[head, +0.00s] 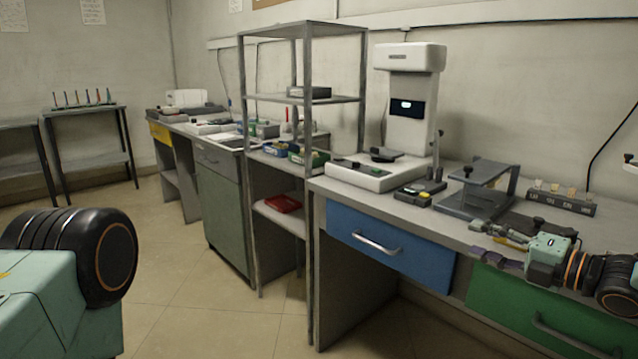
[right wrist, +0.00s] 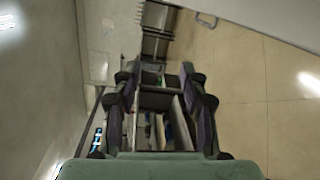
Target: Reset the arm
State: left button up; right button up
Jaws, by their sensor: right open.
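My right arm comes in from the right edge of the head view. Its right gripper (head: 482,243) is open and empty, pointing left in front of the workbench (head: 405,211) near the green drawer (head: 530,309). In the right wrist view the two fingers of the right gripper (right wrist: 158,78) stand apart, with shelving blurred beyond them. Part of my own body in teal and black fills the lower left of the head view. My left gripper is not in view.
A grey rack (head: 305,100) stands left of the bench, with a red tray (head: 283,203) on a lower shelf. A white instrument (head: 408,120), a grey stand (head: 480,190) and a small block rack (head: 560,199) stand on the bench. The floor (head: 180,270) at left is open.

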jog(key=s+a+f+m+g+h+p, duration=0.1)
jog(key=s+a+f+m+g+h, duration=0.1)
jog(key=s+a+f+m, duration=0.4)
jog(key=s+a+f+m+g+h+p, duration=0.1)
jog(key=s+f+m, duration=0.1)
jog(key=f+m, duration=0.4)
jog(key=s+a+f+m+g+h+p, duration=0.15)
jog(key=s+a+f+m, duration=0.25)
jog(key=f, duration=0.4)
jog(key=s+f+m+g+h, duration=0.2)
jog(key=s+m+g, duration=0.1)
jog(key=s, duration=0.7)
jog(key=s+d+f+m+g+h+p, duration=0.1)
jog(key=s+m, duration=0.4)
jog(key=s, duration=0.5)
jog(key=s+d+f+m+g+h+p, duration=0.1)
jog(key=s+f+m+g+h, duration=0.2)
jog(key=s, duration=0.7)
notch_tip(320, 180, down, 2)
jog(key=shift+d+f+m+g, duration=0.25)
jog(key=shift+m+g, duration=0.55)
jog(key=shift+g, duration=0.05)
